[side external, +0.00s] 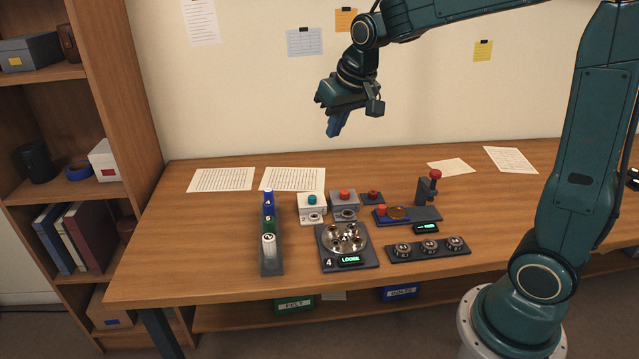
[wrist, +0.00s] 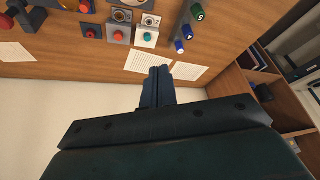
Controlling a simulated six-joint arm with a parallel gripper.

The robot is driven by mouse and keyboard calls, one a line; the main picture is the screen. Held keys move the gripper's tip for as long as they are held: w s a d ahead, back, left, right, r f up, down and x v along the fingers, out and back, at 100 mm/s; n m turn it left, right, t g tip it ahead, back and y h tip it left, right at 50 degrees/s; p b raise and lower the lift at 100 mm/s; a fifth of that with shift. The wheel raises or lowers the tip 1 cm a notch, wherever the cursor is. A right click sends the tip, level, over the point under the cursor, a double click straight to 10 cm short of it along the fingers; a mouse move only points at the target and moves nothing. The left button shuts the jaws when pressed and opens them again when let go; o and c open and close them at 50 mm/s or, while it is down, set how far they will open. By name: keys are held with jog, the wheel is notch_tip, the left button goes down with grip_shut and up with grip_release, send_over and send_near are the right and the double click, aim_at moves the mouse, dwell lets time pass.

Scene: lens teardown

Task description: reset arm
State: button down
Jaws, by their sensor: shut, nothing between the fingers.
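My gripper (side external: 335,126) is raised in the air above the back of the table, in front of the wall. Its blue fingers are together and hold nothing. In the wrist view my gripper (wrist: 158,72) points over the table's back edge, with its fingers side by side. On the table below, a dark plate with a round metal fixture (side external: 345,238) has a green display reading "LOOSE". A dark rack (side external: 271,267) left of it holds several capped cylinders in a row. None of these touches my gripper.
Two button boxes, one with a green button (side external: 312,201) and one with a red button (side external: 344,196), stand behind the fixture. A red-topped press (side external: 427,190) and a strip of round parts (side external: 428,249) are at right. Papers lie at the back. A shelf (side external: 95,150) stands left.

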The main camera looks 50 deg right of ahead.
jog(key=s+a+n, duration=0.1)
jog(key=s+a, duration=0.2)
jog(key=s, duration=0.8)
jog(key=s+a+n+t+y, duration=0.1)
jog(key=s+a+n, duration=0.1)
jog(key=s, duration=1)
jog(key=shift+s+a+r, duration=0.2)
jog(key=shift+a+r, duration=0.25)
jog(key=shift+a, duration=0.45)
